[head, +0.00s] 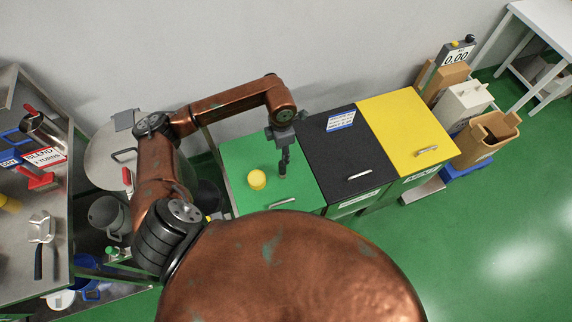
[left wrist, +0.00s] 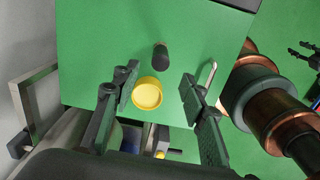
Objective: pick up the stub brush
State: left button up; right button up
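A small black upright cylinder (left wrist: 160,57), probably the stub brush, stands on the green lid (left wrist: 95,35); I cannot make out bristles. A yellow round piece (left wrist: 147,93) stands beside it, and also shows in the head view (head: 257,180). My left gripper (left wrist: 162,100) is open, its fingers wide apart and empty. It hangs over the green lid, pointing down. The yellow piece shows between the fingers, the black cylinder just beyond them. In the head view the left gripper (head: 284,155) overlaps the black cylinder. Dark prongs at the wrist view's right edge may be my right gripper (left wrist: 304,53).
A black lid (head: 350,150) and a yellow lid (head: 405,130), both with handles, adjoin the green one. A steel bench (head: 52,205) with tools stands at left. Brown boxes and a scale (head: 455,55) stand at right. The wall is close behind the bins.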

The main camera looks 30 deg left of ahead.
aim_at(282, 170)
pick_arm(q)
notch_tip(282, 170, down, 4)
jog(key=b, duration=0.2)
jog(key=shift+w+a+r+b, duration=0.1)
jog(key=shift+w+b, duration=0.05)
jog(key=shift+b, duration=0.25)
jog(key=shift+a+f+b, duration=0.1)
jog(key=shift+f+b, duration=0.7)
jog(key=shift+f, duration=1.45)
jog(key=f, duration=0.5)
jog(key=shift+s+f, duration=0.25)
jog(key=shift+f, duration=0.1)
pick_arm(e)
jog(key=s+f, duration=0.2)
jog(key=f, duration=0.1)
jog(key=s+f, duration=0.1)
jog(key=f, duration=0.1)
pick_arm(q)
jog(key=shift+c, duration=0.4)
grip_shut()
pick_arm(e)
jog(key=shift+w, duration=0.15)
